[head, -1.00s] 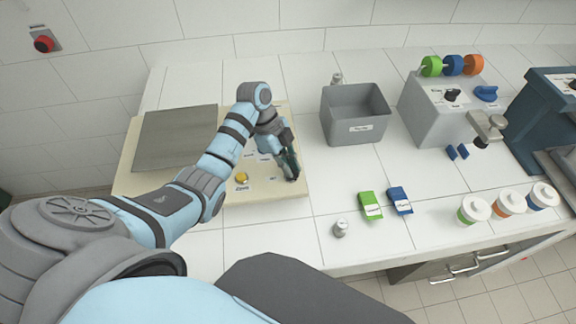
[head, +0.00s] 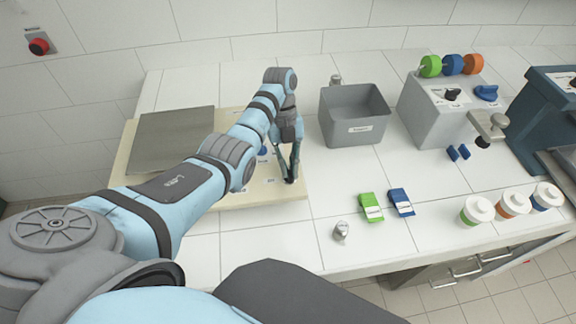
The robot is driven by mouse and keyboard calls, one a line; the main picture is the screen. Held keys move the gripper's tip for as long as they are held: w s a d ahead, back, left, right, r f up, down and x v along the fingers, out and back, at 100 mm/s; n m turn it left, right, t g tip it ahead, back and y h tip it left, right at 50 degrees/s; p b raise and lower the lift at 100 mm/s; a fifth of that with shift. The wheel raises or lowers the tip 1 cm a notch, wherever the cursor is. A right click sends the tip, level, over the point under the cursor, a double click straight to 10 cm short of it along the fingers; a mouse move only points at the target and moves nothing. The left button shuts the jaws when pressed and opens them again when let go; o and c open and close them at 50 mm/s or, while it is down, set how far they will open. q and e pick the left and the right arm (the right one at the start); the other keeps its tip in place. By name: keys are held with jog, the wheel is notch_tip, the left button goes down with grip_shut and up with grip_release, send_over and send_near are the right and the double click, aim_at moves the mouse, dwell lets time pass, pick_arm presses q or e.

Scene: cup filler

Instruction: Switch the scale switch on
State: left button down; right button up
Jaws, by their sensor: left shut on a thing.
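The scale is a cream base (head: 262,193) with a grey weighing plate (head: 172,140), on the left of the counter. My left gripper (head: 290,180) points down at the right front part of the scale's panel. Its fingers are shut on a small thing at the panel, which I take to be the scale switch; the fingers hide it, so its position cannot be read. A blue knob (head: 263,150) shows on the panel just left of the gripper. My left forearm covers much of the panel. My right gripper is not in view.
A grey bin (head: 355,131) stands right of the scale. Green (head: 371,207) and blue (head: 401,202) packets and a small metal piece (head: 340,231) lie in front. A grey dispenser box (head: 437,112) and several lidded cups (head: 477,210) are further right.

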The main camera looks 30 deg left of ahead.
pick_arm(q)
jog(key=shift+d+m, duration=0.1)
jog(key=shift+m, duration=0.5)
jog(key=c, duration=1.7)
grip_release()
jog(key=shift+s, duration=0.1)
